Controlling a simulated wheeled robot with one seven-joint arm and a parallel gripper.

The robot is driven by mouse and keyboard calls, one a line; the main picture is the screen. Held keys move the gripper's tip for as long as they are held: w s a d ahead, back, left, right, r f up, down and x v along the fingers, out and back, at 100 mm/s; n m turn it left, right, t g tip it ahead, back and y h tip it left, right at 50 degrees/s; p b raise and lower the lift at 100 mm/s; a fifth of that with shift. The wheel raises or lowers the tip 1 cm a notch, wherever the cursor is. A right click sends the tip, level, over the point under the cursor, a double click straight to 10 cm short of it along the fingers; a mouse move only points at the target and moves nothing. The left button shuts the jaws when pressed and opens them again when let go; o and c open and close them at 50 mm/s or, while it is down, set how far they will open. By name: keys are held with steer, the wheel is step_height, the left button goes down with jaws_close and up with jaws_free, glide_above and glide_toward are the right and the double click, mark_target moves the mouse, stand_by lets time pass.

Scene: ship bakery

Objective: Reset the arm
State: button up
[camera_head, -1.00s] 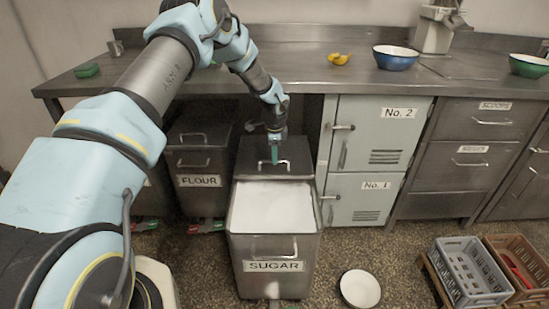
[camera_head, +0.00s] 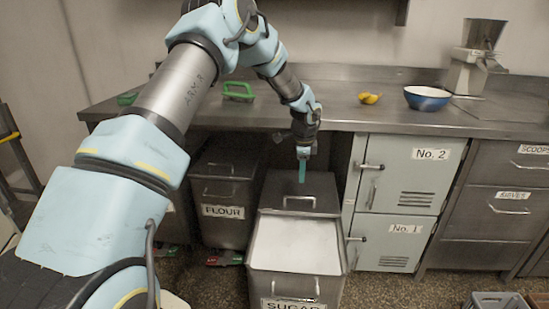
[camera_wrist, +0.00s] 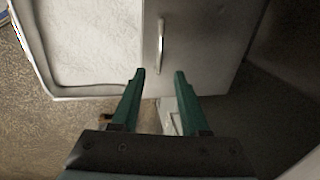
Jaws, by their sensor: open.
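My gripper (camera_head: 302,173) points down above the rear lid of the sugar bin (camera_head: 297,284). Its two green fingers are spread with nothing between them in the wrist view (camera_wrist: 159,74). The lid's metal handle (camera_head: 299,202) lies below the fingers and shows just beyond the fingertips in the wrist view (camera_wrist: 161,45). My arm reaches from the lower left, bends high over the counter and comes down to the bin. The front of the bin is uncovered and shows white sugar (camera_head: 297,243).
A steel counter (camera_head: 340,112) runs behind the bins. The flour bin (camera_head: 222,212) stands left, cabinet No. 2 (camera_head: 410,175) right.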

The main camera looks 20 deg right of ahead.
steer(key=s+a+r+n+p, duration=0.1)
steer(key=a+r+n, duration=0.25)
steer(key=a, duration=0.45)
steer(key=s+a+r+n+y+p, duration=0.1)
steer(key=a+r+n, duration=0.25)
steer(key=a, duration=0.45)
steer(key=s+a+r+n+p, duration=0.1)
steer(key=s+a+r+n, duration=0.15)
steer(key=a+r, duration=0.4)
steer(key=s+a+r+n+p, duration=0.1)
steer(key=s+a+r+n, duration=0.2)
steer(key=s+a+n, duration=0.9)
steer(key=s+a, duration=0.2)
steer(key=a, duration=0.4)
steer(key=shift+s+a, duration=0.15)
steer(key=shift+s, duration=0.05)
